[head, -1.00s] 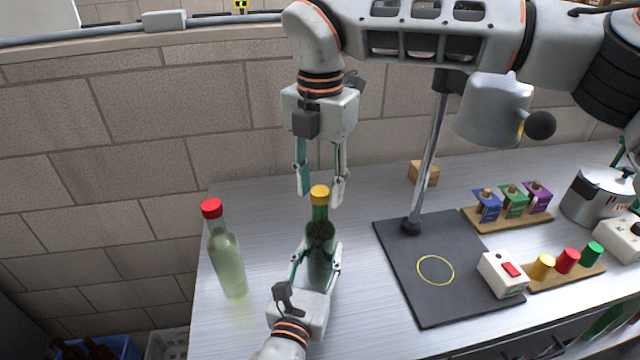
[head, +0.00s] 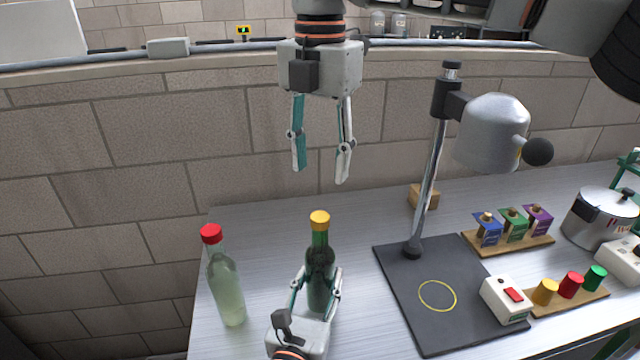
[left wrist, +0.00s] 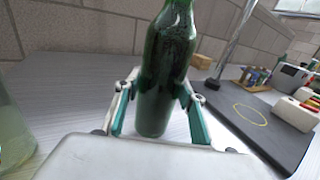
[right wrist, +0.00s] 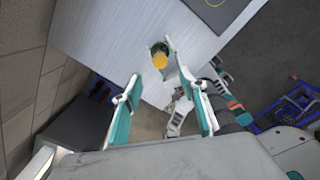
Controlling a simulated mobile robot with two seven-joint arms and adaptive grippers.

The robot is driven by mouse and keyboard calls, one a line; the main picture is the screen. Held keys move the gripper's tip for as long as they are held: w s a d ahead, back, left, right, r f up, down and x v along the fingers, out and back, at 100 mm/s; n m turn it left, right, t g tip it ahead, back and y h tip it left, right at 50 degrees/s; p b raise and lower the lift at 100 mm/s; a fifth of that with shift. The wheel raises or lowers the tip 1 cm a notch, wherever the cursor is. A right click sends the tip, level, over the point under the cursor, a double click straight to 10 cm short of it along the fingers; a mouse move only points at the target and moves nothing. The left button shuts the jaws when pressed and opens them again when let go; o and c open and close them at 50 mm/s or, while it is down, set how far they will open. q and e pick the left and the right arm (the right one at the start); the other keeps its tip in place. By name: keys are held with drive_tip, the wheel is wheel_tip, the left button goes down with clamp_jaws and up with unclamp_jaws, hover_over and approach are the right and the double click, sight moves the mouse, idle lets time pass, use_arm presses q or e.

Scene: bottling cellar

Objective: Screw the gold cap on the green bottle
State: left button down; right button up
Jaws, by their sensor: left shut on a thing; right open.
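The green bottle (head: 319,265) stands upright on the table, and the gold cap (head: 320,219) sits on top of its neck. My left gripper (head: 317,284) is shut around the bottle's body; in the left wrist view the fingers press on both sides of the green bottle (left wrist: 160,90). My right gripper (head: 321,175) is open and empty, above the cap and apart from it. In the right wrist view the gold cap (right wrist: 159,60) shows beyond the open fingertips. Whether the cap is fully tightened cannot be told.
A pale bottle with a red cap (head: 226,285) stands to the left. A capping stand (head: 430,180) on a dark mat (head: 455,325) is to the right. Further right are a switch box (head: 503,300), colored caps on a board (head: 570,290), small boxes (head: 512,225) and a pot (head: 600,215).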

idle(0.3)
use_arm(q)
drive_tip(key=c, duration=1.2)
unclamp_jaws()
drive_tip(key=v, duration=1.2)
drive_tip(key=shift+s, duration=0.1)
